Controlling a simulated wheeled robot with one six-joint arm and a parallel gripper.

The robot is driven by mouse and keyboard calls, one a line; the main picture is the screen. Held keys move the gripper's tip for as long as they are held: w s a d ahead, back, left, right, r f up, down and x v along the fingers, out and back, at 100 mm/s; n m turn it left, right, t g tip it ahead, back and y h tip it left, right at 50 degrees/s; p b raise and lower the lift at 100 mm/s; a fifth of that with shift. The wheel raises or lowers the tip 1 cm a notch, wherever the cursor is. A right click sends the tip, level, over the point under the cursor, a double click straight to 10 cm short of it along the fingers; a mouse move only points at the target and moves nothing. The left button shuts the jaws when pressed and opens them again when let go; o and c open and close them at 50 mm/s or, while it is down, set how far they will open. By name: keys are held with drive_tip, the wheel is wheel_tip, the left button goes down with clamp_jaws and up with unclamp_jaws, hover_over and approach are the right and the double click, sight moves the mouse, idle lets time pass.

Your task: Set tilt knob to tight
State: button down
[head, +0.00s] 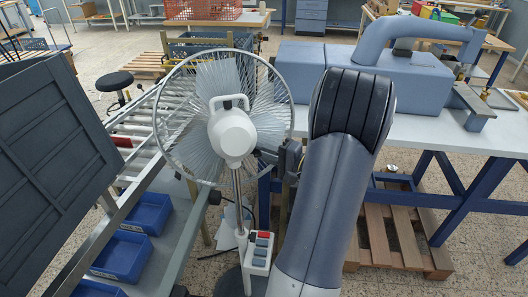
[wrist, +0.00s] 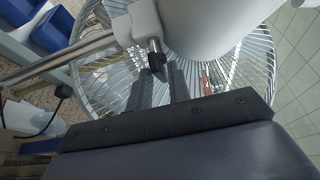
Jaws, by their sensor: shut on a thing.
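A white pedestal fan (head: 232,132) with a wire cage stands in the middle of the head view. Its pole and round motor housing (wrist: 205,22) show large in the wrist view. The small dark tilt knob (wrist: 156,58) sits on a short metal stem at the joint below the housing. My gripper (wrist: 158,68) reaches the knob from the side, with a finger on either side of it, and is shut on it. In the head view my gripper (head: 265,156) is beside the fan neck, and the knob cannot be made out. The knob's setting cannot be read.
A control box with coloured buttons (head: 259,250) is on the fan's pole. A roller conveyor and blue bins (head: 147,213) are at the left, with a dark panel (head: 50,150) in front. A workbench (head: 430,133) with a blue-grey machine (head: 420,80) stands at the right.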

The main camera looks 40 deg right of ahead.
drive_tip(key=shift+r+m+g+p, duration=0.1)
drive_tip(key=shift+m+g+p, duration=0.2)
drive_tip(key=shift+g+p, duration=0.1)
drive_tip(key=shift+w+d+r+m+g+y+p, duration=0.1)
drive_tip(key=shift+w+r+m+g+y+p, duration=0.1)
drive_tip(key=shift+m+g+p, duration=1.15)
drive_tip(key=shift+w+d+r+m+g+y+p, duration=0.2)
drive_tip(key=shift+m+g+p, duration=0.6)
drive_tip(key=shift+g+p, duration=1.1)
drive_tip(key=shift+w+a+r+m+g+y+p, duration=0.1)
drive_tip(key=shift+r+m+g+y+p, duration=0.15)
drive_tip(key=shift+m+g+p, duration=1.35)
drive_tip(key=shift+n+p, duration=0.4)
drive_tip(key=shift+n, duration=0.15)
drive_tip(key=c, duration=1.5)
unclamp_jaws()
drive_tip(key=shift+c, duration=0.2)
drive_tip(key=shift+t, duration=0.25)
drive_tip(key=shift+d+r, duration=0.1)
drive_tip(key=shift+r, duration=0.05)
